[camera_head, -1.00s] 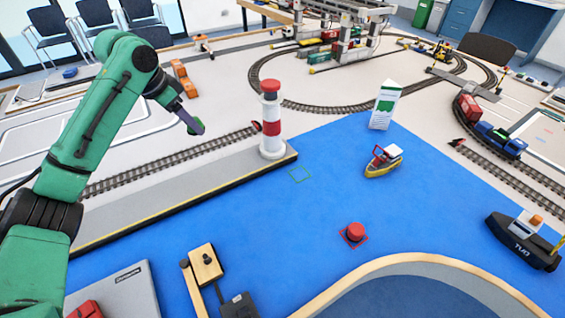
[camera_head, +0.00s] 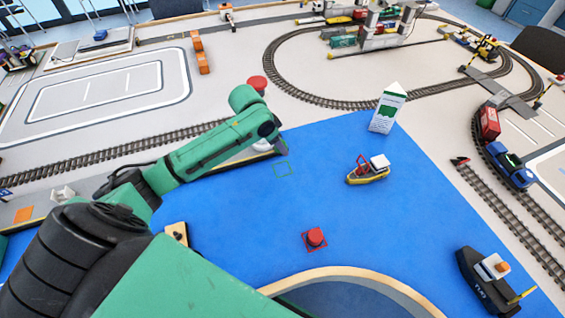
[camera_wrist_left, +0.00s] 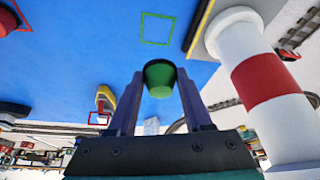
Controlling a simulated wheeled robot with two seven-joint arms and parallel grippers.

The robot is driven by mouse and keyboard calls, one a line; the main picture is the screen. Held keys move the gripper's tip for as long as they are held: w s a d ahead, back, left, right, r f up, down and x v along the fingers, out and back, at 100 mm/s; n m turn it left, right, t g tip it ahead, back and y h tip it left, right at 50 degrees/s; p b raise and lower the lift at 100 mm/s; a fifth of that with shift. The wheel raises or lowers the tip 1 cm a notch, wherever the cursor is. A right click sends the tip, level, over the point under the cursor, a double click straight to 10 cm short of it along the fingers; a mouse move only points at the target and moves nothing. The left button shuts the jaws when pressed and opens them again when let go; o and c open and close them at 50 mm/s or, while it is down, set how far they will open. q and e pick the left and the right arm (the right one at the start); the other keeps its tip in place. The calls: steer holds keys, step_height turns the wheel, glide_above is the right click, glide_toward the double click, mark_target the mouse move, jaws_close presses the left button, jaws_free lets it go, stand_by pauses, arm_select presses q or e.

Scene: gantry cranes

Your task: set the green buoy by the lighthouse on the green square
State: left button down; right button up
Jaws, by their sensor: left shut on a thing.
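The green buoy (camera_wrist_left: 160,80) sits between the fingertips of my left gripper (camera_wrist_left: 160,92), which is shut on it. The red and white lighthouse (camera_wrist_left: 268,85) stands right of the gripper in the wrist view. In the head view its red top (camera_head: 257,83) shows above my arm, which covers its middle. The green square (camera_head: 282,169) is an empty outline on the blue water, near the lighthouse; it also shows in the wrist view (camera_wrist_left: 157,28), beyond the buoy. My right gripper is out of view.
A small yellow and white boat (camera_head: 368,172) and a white and green sign block (camera_head: 387,110) stand right of the square. A red buoy (camera_head: 315,236) sits on a red square nearer me. A tug (camera_head: 488,280) lies at the lower right. Open blue water surrounds the square.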

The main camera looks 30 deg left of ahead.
mark_target(283, 168)
arm_select(q)
steer(key=f, duration=1)
steer(key=shift+w+d, duration=0.15)
steer(key=shift+d, duration=0.05)
steer(key=shift+f, duration=0.1)
steer(key=shift+c, duration=1.6)
jaws_free()
steer(key=v, duration=1.2)
steer(key=shift+p, duration=0.3)
